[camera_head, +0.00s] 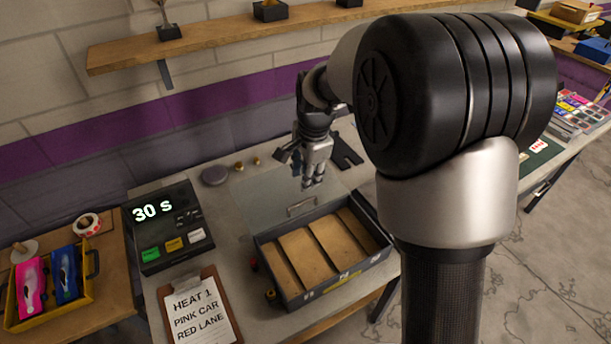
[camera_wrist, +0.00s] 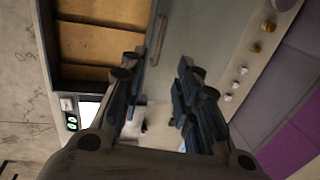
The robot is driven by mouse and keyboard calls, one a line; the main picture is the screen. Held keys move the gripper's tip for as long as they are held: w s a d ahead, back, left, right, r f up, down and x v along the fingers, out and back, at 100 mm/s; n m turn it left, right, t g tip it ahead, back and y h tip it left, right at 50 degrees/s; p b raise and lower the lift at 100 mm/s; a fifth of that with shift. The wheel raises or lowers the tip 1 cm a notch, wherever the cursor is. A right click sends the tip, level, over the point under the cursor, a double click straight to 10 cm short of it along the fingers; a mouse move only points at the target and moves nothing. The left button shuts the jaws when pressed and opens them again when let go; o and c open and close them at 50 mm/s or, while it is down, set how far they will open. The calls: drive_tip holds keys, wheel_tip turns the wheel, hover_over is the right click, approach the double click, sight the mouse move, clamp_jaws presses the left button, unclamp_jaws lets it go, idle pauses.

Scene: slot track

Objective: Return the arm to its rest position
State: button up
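My gripper (camera_head: 314,178) hangs above the back of the table, over the raised clear lid of the slotted box. In the wrist view my gripper (camera_wrist: 150,95) has its two fingers apart, with nothing between them. My arm reaches out from the right side of the head view, and its large dark joint covers part of the table's right side.
A grey box (camera_head: 290,299) with wooden compartments stands below my gripper. A timer (camera_head: 168,227) reading 30 s and a clipboard (camera_head: 201,310) are at left. A yellow crate (camera_head: 88,292) holds a pink and a blue item. A wooden shelf (camera_head: 215,47) runs above.

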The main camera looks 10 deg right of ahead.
drive_tip(key=s+d+r+n+t, duration=0.1)
drive_tip(key=s+r+n, duration=0.45)
drive_tip(key=s, duration=0.45)
drive_tip(key=s+d+r+n+t, duration=0.1)
drive_tip(key=s+r+n, duration=0.4)
drive_tip(key=s, duration=0.4)
drive_tip(key=s+d+n, duration=0.1)
drive_tip(key=s+n, duration=0.3)
drive_tip(key=s, duration=0.7)
drive_tip(key=shift+t+h+b, duration=0.3)
drive_tip(key=shift+b, duration=0.05)
